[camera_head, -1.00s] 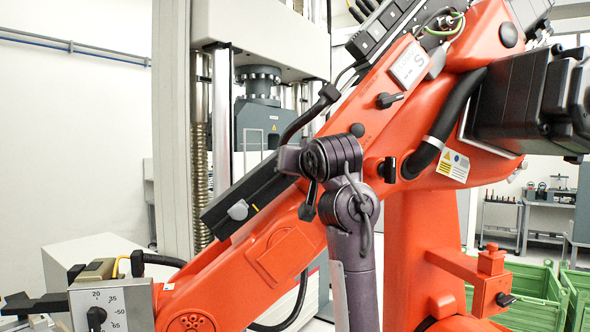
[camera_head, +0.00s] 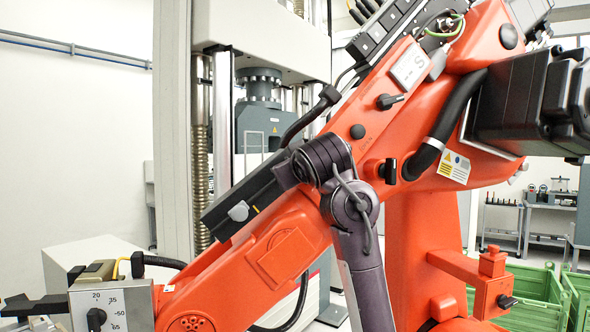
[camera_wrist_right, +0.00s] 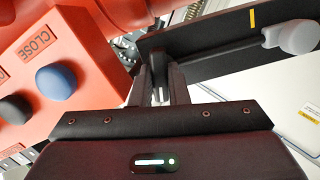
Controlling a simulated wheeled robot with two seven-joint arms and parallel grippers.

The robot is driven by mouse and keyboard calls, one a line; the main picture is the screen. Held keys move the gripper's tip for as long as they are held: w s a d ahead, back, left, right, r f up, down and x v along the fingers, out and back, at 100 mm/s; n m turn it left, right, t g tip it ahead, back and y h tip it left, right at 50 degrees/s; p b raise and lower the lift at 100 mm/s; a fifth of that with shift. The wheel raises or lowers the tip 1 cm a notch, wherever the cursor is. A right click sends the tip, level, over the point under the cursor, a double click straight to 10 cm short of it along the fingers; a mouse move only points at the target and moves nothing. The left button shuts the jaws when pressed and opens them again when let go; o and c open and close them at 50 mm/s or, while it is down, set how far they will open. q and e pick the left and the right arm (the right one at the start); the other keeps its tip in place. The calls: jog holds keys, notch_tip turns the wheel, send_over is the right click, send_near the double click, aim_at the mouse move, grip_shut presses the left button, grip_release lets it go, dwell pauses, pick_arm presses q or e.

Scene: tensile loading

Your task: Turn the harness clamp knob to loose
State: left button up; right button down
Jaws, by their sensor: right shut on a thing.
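My right gripper (camera_wrist_right: 160,72) shows in the right wrist view, its two dark fingers shut on a small dark part (camera_wrist_right: 160,94), seemingly the harness clamp knob. The fingers hide most of that part, so its turn position cannot be read. It lies at the lower left end of a black bar (camera_wrist_right: 215,51). In the head view my right wrist (camera_head: 325,160) is in front of the orange robot arm (camera_head: 285,258), and my fingertips are hidden. My left gripper is not in view.
A grey knob (camera_wrist_right: 298,37) is on the black bar, and it also shows in the head view (camera_head: 238,211). A red panel (camera_wrist_right: 95,45) marked CLOSE, with a blue button (camera_wrist_right: 56,82), is close on the left. The testing machine (camera_head: 172,120) stands behind; green crates (camera_head: 535,290) are at right.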

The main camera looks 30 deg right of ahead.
dwell(0.4)
jog(key=c, duration=1.4)
grip_release()
